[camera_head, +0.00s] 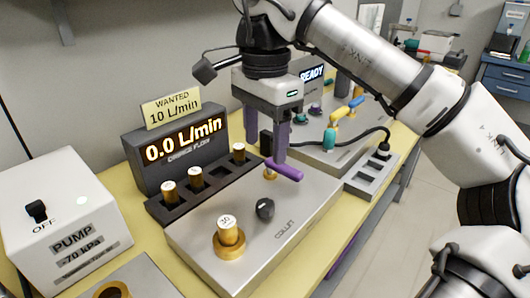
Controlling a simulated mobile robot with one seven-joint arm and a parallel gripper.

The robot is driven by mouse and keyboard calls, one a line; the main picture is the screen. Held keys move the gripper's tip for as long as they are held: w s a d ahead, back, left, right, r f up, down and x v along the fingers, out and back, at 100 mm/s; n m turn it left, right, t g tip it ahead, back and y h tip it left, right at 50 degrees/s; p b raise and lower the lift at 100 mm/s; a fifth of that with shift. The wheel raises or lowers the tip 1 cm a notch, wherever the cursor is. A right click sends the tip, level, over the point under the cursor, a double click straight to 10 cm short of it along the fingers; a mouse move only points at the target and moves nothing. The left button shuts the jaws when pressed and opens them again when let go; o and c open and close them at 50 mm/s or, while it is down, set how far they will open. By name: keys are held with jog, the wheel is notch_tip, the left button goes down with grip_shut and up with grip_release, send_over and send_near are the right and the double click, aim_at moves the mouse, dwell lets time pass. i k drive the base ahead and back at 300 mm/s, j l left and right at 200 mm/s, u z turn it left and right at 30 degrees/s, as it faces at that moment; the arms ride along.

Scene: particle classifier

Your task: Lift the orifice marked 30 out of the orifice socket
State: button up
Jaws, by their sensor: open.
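The orifice marked 30 (228,227) is a brass cylinder with a white top label. It stands upright in the brass orifice socket (229,248) on the front of the silver panel (205,262). The number on its label is small but seems to read 30. My gripper (266,150) has purple fingers and is open and empty. It is behind and to the right of the orifice, above the panel's back edge near a purple valve handle (288,172). I cannot tell whether a finger touches that handle.
A black knob (265,208) stands just right of the socket. A dark rack (213,188) behind the panel holds three brass orifices. The display (183,141) reads 0.0 L/min; a note (171,107) says wanted 10 L/min. The white pump box (70,235) at left shows OFF.

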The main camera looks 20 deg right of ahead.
aim_at(227, 224)
jog(key=k+l, duration=0.85)
